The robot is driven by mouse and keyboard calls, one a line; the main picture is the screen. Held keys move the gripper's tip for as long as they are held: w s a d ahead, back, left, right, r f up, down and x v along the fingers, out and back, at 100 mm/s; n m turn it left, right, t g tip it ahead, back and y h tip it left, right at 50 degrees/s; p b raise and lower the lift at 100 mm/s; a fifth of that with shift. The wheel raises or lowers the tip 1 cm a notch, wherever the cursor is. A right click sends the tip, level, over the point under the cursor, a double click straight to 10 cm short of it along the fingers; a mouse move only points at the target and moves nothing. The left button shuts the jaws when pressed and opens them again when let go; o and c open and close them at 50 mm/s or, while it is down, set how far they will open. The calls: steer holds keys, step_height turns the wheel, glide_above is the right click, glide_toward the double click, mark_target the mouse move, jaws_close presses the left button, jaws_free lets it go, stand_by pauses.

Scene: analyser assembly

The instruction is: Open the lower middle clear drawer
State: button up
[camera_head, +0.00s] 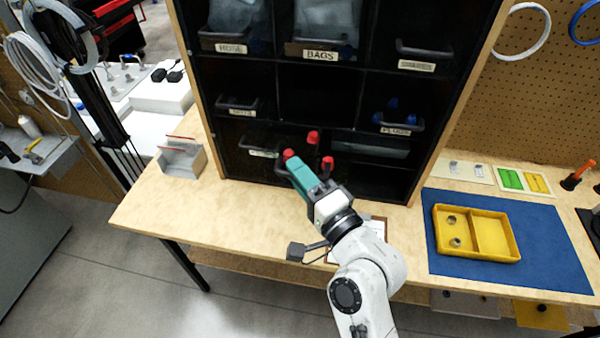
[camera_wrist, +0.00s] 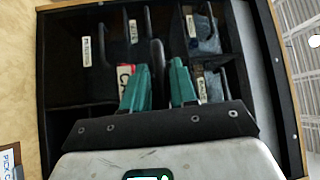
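The black drawer cabinet (camera_head: 214,150) stands upright on the wooden table. My gripper (camera_head: 307,155) is in front of its lower middle part, covering much of that area, so the lower middle drawer is largely hidden. Red pieces show around the finger ends. The wrist view shows the two teal fingers (camera_wrist: 158,82) apart, with a dark upright bar (camera_wrist: 157,58) in the gap beyond them; I cannot tell whether they touch it. A red-and-white label (camera_wrist: 125,80) is partly hidden behind the left finger. No drawer is visibly pulled out.
Labelled clear drawers, including the BAGS drawer (camera_head: 320,55), fill the upper cabinet. A right drawer (camera_head: 397,130) holds blue parts. A grey bin (camera_head: 183,160) stands at left; a yellow tray (camera_head: 478,257) lies on a blue mat (camera_head: 550,270) at right. A clipboard (camera_head: 376,223) lies under my arm.

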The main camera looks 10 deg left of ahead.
steer(key=shift+o, duration=0.6)
steer(key=shift+r, duration=0.1)
steer(key=b+v, duration=0.3)
steer(key=v, duration=0.8)
steer(key=shift+b, duration=0.3)
steer(key=shift+a, duration=0.1)
steer(key=s+d+f+n+g+h, duration=0.3)
steer(key=s+d+f+h, duration=0.1)
steer(key=d+f, duration=0.4)
steer(key=s+d+f+n+g+h, duration=0.25)
steer(key=d+f+h, duration=0.2)
steer(key=f, duration=0.65)
steer(key=s+d+f+n+g+h, duration=0.1)
steer(key=s+d+f+g+h, duration=0.1)
steer(key=s+d, duration=0.5)
steer(key=s+d+f+n+g+h, duration=0.1)
steer(key=s+d+f+g+h, duration=0.2)
steer(key=s, duration=0.6)
steer(key=d+f+g, duration=0.1)
steer(key=d+g, duration=0.1)
steer(key=d, duration=0.1)
steer(key=shift+s+d, duration=0.15)
steer(key=shift+d, duration=0.2)
